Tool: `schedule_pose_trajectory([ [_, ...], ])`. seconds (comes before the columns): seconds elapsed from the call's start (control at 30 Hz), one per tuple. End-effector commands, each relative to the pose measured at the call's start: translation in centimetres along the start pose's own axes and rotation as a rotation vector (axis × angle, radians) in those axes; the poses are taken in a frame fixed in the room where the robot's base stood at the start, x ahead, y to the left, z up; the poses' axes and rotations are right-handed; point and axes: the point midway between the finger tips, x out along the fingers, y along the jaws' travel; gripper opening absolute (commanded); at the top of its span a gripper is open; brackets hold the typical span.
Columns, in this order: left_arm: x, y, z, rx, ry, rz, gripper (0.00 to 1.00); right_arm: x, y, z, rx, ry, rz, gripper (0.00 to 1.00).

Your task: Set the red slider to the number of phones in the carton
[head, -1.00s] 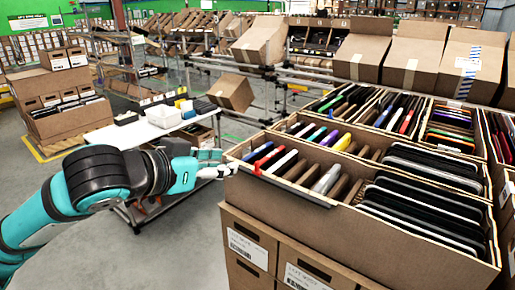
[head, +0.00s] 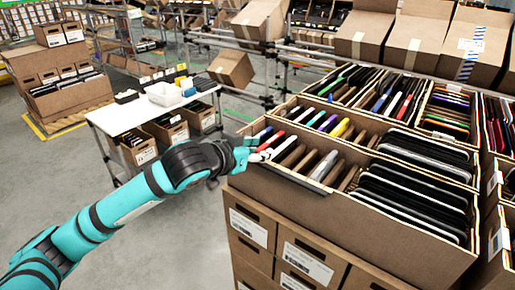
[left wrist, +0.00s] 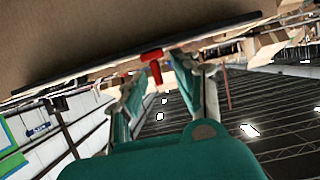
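My left gripper (head: 262,155) is at the upper left front edge of the near carton (head: 330,215). The left wrist view shows its two teal fingers (left wrist: 155,85) apart, with the small red slider (left wrist: 152,58) in the gap between their tips. The slider sits at a dark rail (left wrist: 95,70) along the carton's edge; I cannot tell whether a finger touches it. In the head view the slider cannot be told apart from red items by the gripper. The carton holds several upright phones (head: 415,205) and brown dividers. The slider's number is not readable. My right gripper is not in view.
More cartons of upright devices (head: 370,95) stand behind the near one. Tilted cartons (head: 415,40) line a rack at the back. A white table (head: 150,112) with small bins is at the left. The floor between is clear.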

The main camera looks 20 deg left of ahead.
Motion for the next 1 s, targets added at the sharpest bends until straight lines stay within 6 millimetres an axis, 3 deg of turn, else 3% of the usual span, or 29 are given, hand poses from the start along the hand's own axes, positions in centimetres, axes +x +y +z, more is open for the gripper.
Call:
schedule_pose_trajectory([
  [0.17,0.0,0.0,0.0,0.0,0.0,0.0,0.31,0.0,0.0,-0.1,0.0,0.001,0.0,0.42],
  [0.43,0.0,0.0,0.0,-0.001,0.0,0.0,0.0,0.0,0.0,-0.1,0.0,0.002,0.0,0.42],
  [0.83,0.0,0.0,0.0,-0.002,0.0,0.001,0.0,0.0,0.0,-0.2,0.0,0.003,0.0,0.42],
  [1.0,0.0,2.4,-0.1,-0.004,-0.003,0.008,0.0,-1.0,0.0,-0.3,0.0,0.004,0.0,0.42],
])
